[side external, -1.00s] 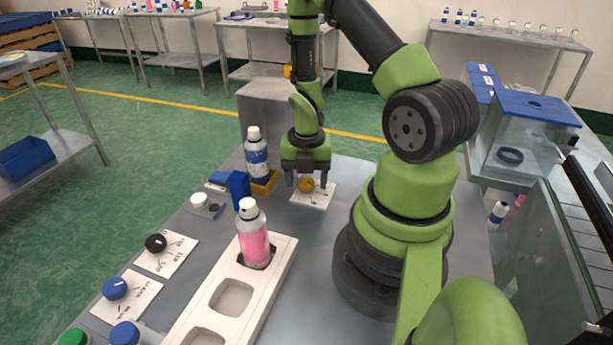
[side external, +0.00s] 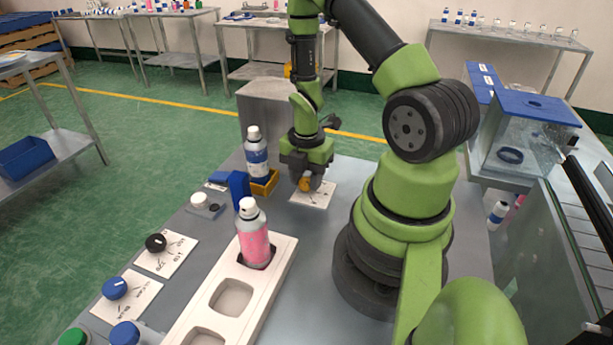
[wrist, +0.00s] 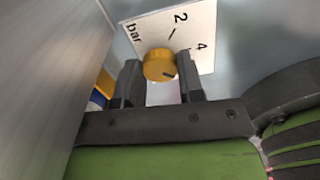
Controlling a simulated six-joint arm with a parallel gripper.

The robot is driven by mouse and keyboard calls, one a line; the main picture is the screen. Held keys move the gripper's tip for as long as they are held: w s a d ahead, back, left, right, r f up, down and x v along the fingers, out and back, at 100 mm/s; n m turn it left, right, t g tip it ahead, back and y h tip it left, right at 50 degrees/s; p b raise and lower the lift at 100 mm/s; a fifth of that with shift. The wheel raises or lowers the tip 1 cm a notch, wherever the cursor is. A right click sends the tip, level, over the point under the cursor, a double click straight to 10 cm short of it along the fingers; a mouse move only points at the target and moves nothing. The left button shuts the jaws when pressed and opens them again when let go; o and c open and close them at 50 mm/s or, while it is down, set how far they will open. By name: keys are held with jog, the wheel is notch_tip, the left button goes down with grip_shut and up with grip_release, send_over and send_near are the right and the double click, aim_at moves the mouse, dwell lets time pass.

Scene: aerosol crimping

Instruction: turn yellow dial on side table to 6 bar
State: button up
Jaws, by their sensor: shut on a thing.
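The yellow dial (side external: 305,184) sits on a white scale card (side external: 322,196) on the grey side table. In the wrist view the dial (wrist: 158,65) shows between the two dark fingers of my gripper (wrist: 160,70), which is shut on its sides. A dark pointer mark on the dial points to the lower right in that view. The card (wrist: 150,22) shows "bar", "2" and "4"; no 6 is visible. In the side view my gripper (side external: 306,180) points straight down over the card, and its fingers partly hide the dial.
A blue-labelled bottle (side external: 256,155) in a yellow holder stands close left of my gripper. A pink bottle (side external: 254,238) stands in a white rack (side external: 262,290) in front. Black (side external: 156,243) and blue (side external: 115,288) dials sit on cards at the left edge.

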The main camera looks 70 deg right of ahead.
aim_at(307, 181)
jog(key=o, duration=0.9)
notch_tip(307, 181, up, 10)
dwell(0.4)
